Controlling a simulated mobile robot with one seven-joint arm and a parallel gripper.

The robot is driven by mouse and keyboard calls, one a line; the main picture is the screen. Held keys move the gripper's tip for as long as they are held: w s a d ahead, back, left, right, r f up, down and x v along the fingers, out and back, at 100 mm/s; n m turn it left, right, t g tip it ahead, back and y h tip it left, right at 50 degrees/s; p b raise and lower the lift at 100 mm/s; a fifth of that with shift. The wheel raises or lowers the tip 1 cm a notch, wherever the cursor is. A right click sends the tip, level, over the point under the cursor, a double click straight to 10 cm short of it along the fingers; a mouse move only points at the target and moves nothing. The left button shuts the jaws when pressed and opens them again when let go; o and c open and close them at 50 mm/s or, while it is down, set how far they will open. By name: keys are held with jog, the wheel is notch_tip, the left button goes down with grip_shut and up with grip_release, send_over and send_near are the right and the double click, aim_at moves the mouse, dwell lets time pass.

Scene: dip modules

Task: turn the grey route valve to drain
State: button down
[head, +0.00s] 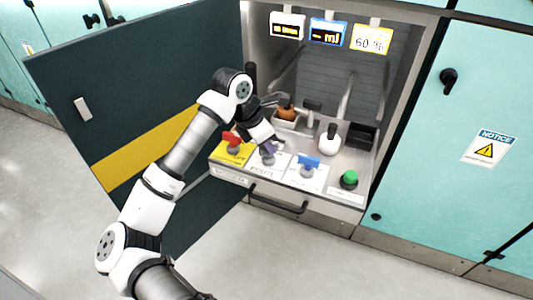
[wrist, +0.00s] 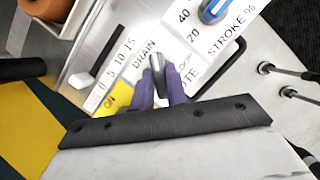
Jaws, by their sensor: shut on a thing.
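The grey route valve (wrist: 158,66) sits on a white plate marked DRAIN and a partly hidden word ending in OTE. In the wrist view its handle stands between the two purple fingers of my gripper (wrist: 161,90), which are shut on it. Its upper end points up the picture, just right of the word DRAIN; the exact setting cannot be told. In the head view my gripper (head: 268,152) is down at the panel between the red knob and the blue knob, and it hides most of the valve.
A red knob (head: 232,139) on a yellow plate is at left; a blue knob (head: 308,161) and a green button (head: 349,177) are at right. A white rounded part (head: 329,140) stands behind. The open dark door (head: 135,85) flanks my arm. Displays (head: 327,32) hang above.

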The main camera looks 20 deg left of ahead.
jog(key=n+b, duration=0.1)
jog(key=n+y+b, duration=0.1)
jog(key=n+b, duration=0.1)
jog(key=n+t+b, duration=0.1)
jog(key=b, duration=0.1)
jog(key=shift+s+d+f+y, duration=0.1)
jog(key=shift+f+y, duration=0.15)
jog(key=shift+y, duration=0.05)
jog(key=n+b, duration=0.1)
jog(key=n+y+b, duration=0.1)
jog(key=n+b, duration=0.1)
jog(key=shift+d+r+n, duration=0.1)
jog(key=shift+r+n, duration=0.1)
jog(key=shift+n, duration=0.1)
jog(key=shift+r, duration=0.1)
jog(key=c, duration=1.4)
grip_release()
jog(key=shift+r, duration=0.1)
jog(key=p+v, duration=0.1)
jog(key=v, duration=1.2)
jog(key=shift+s+d+r, duration=0.15)
jog(key=shift+s+r, duration=0.05)
jog(key=shift+r, duration=0.1)
